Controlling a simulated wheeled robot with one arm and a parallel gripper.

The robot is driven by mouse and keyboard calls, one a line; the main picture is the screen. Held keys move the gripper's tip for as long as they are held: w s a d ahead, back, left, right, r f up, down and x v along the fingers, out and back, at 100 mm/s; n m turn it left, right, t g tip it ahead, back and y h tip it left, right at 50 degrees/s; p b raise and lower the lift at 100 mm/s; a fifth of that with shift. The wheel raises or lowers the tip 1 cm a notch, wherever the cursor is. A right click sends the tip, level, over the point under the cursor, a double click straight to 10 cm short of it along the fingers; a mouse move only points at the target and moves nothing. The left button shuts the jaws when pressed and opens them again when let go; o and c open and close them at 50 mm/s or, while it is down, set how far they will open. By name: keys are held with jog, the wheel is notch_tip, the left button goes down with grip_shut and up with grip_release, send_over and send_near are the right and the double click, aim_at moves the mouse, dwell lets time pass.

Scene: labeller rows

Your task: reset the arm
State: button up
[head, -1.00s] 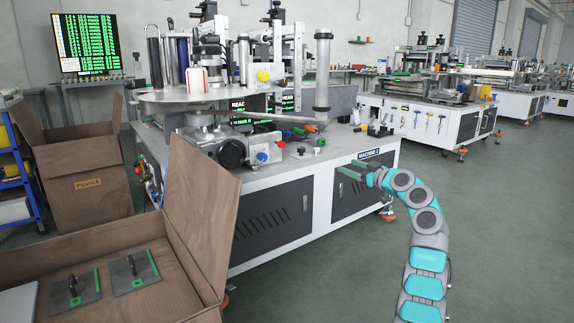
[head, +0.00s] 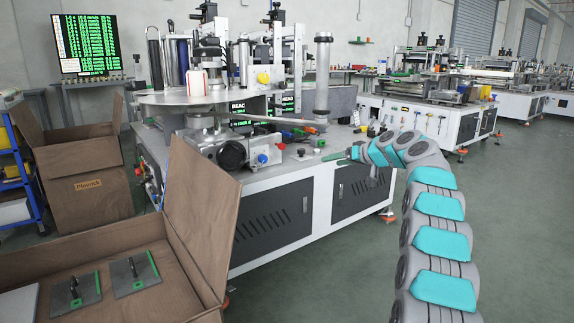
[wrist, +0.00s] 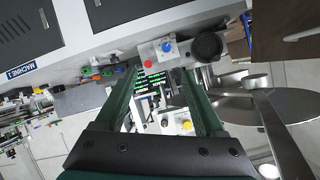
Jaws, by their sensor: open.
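My arm, grey with teal covers, rises from the lower right in the head view and bends left. My gripper (head: 336,158) is at its end, over the front right edge of the labelling machine (head: 270,185). In the wrist view my gripper (wrist: 158,78) has its two dark green fingers apart, with nothing held between them. Past the fingers, the wrist view shows the machine's valve block with a blue knob and a red knob (wrist: 148,64). The arm hides part of the machine's right front side in the head view.
An open cardboard box (head: 205,220) holding two plates with handles (head: 135,272) stands at the lower left. Another box (head: 88,190) is behind it. More machines (head: 430,118) stand in a row at the back right. The floor on the right (head: 525,220) is clear.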

jog(key=s+a+f+m+g+h, duration=0.1)
jog(key=s+a+f+g, duration=0.3)
jog(key=s, duration=1.1)
jog(key=s+a+f+g+h, duration=0.1)
jog(key=s+a+g+h, duration=0.3)
jog(key=s, duration=1.1)
jog(key=s+d+f+g+h, duration=0.1)
jog(key=s+f, duration=0.3)
jog(key=s, duration=0.9)
jog(key=s+d+f+m+g+h+p, duration=0.1)
jog(key=s+d+f, duration=0.2)
jog(key=s, duration=1.1)
jog(key=s+d+f+m+g+h, duration=0.1)
jog(key=s+f, duration=0.4)
jog(key=s, duration=0.8)
jog(key=shift+s+d+f+g, duration=0.2)
jog(key=shift+d+g, duration=0.3)
jog(key=shift+d, duration=0.55)
